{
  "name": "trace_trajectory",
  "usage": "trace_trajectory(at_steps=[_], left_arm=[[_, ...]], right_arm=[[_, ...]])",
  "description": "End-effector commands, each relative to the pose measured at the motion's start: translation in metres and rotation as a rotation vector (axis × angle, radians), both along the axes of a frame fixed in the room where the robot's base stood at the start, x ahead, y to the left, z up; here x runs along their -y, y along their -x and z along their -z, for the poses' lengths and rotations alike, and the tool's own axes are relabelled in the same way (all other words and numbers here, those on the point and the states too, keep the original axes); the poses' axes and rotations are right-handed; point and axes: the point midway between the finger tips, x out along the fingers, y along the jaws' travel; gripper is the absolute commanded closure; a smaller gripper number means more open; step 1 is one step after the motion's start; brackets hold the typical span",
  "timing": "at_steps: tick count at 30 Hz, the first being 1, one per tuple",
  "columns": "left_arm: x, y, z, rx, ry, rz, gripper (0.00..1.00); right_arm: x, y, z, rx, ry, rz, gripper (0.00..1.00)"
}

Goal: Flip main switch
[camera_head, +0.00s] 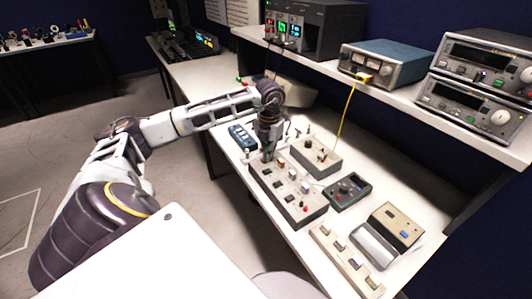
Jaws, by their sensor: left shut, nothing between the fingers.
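A dark control box (285,191) with a light top panel carrying several switches, knobs and a red button lies on the bench in the middle of the view. My left arm reaches in from the left, and my left gripper (268,154) points down at the far left end of this box. The gripper is shut and empty. Its fingertips are small and dark, and I cannot tell whether they touch the panel. I cannot tell which control is the main switch. My right gripper is not in view.
A second switch box (316,157) stands just behind, with a dark handheld device (347,191) to its right. A light switch strip (345,260) and a beige-grey unit (388,233) lie nearer. A shelf above holds a blue instrument (385,62), with a yellow cable (345,115) hanging down.

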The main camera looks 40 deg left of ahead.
Motion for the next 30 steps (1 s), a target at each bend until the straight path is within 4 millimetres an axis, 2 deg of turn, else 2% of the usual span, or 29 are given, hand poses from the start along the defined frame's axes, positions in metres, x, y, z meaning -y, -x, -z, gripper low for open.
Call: trace_trajectory(at_steps=[4,8,17,30], left_arm=[[0.000,-0.001,-0.011,0.003,-0.001,0.000,1.00],[0.000,-0.001,-0.017,0.004,-0.001,-0.001,1.00],[-0.001,-0.001,-0.032,0.004,-0.001,-0.001,1.00],[-0.001,-0.001,-0.053,0.004,0.000,-0.001,1.00]], right_arm=[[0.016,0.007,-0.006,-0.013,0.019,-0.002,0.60],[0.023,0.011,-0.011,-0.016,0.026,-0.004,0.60],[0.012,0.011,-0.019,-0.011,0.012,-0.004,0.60],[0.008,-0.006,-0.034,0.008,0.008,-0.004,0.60]])
